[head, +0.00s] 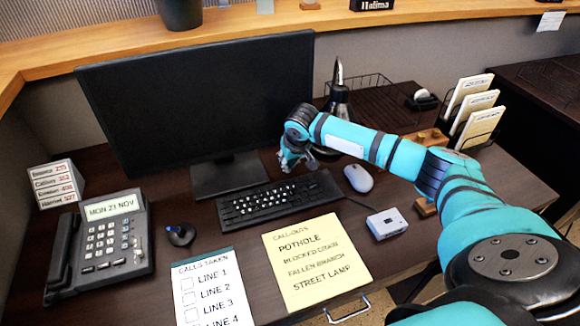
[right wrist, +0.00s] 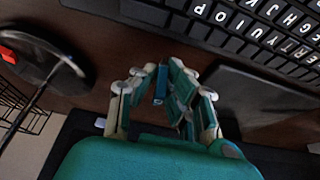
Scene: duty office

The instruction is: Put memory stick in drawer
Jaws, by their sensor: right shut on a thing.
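My right gripper (head: 290,165) is in front of the monitor, just beyond the back edge of the keyboard. In the right wrist view its fingers (right wrist: 168,88) are shut on a small blue memory stick (right wrist: 160,84), held between the fingertips. In the head view the stick is hidden or too small to make out. A metal drawer handle (head: 347,310) shows at the desk's front edge; the drawer itself is mostly out of view, and I cannot tell whether it is open. My left gripper is not in view.
The monitor (head: 200,100), keyboard (head: 275,200) and mouse (head: 358,178) surround the right gripper. A lamp (head: 338,95) stands behind it. A yellow note (head: 315,262), white checklist (head: 212,290), small grey box (head: 387,223) and phone (head: 105,240) lie nearer the front.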

